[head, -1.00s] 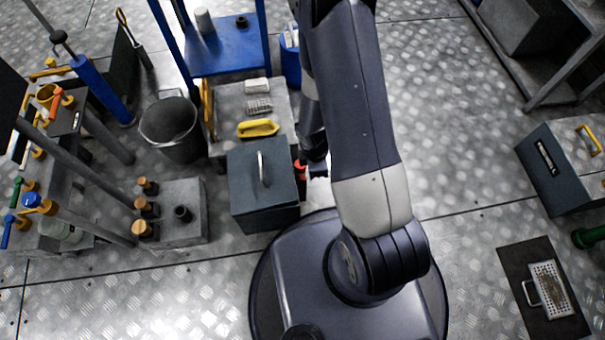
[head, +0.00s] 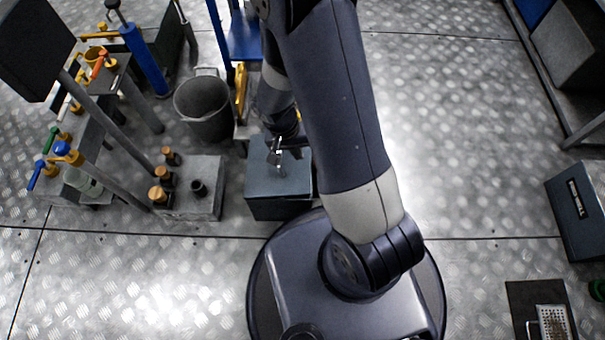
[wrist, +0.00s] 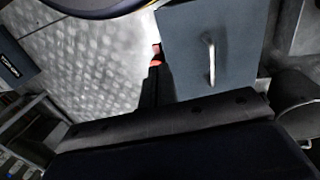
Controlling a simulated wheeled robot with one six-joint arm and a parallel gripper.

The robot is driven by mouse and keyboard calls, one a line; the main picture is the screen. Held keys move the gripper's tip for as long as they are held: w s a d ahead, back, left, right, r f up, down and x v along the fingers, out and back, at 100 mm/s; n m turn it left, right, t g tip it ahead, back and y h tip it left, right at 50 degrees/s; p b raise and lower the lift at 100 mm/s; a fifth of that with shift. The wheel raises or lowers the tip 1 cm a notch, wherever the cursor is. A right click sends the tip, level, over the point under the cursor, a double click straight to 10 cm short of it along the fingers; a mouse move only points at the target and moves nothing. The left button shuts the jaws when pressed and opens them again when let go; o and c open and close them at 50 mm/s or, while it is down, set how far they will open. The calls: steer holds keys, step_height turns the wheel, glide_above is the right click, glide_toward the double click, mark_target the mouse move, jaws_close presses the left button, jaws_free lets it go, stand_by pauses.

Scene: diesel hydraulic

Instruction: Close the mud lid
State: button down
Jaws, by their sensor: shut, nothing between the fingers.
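The likely mud lid (head: 290,178) is a dark grey-blue square plate on a box directly in front of my base. It appears to lie flat across the box top; I cannot tell whether a small gap remains at its edge. A pale bar handle stands on it and shows clearly in the wrist view (wrist: 211,60), where the lid (wrist: 185,60) fills the upper middle. My gripper (head: 284,146) is shut and empty, above the far part of the lid near the handle. In the head view my wrist and arm hide part of the lid's far edge; contact cannot be told.
A dark bucket (head: 203,108) stands behind left of the box. A grey block with orange-topped posts (head: 190,190) stands to its left, with levers farther left. A blue stand (head: 243,40) is behind. The metal floor on the right is mostly free.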

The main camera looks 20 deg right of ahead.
steer(key=b, duration=0.6)
glide_toward(310, 178)
steer(key=x, duration=0.7)
steer(key=shift+s, duration=0.1)
steer(key=shift+r, duration=0.1)
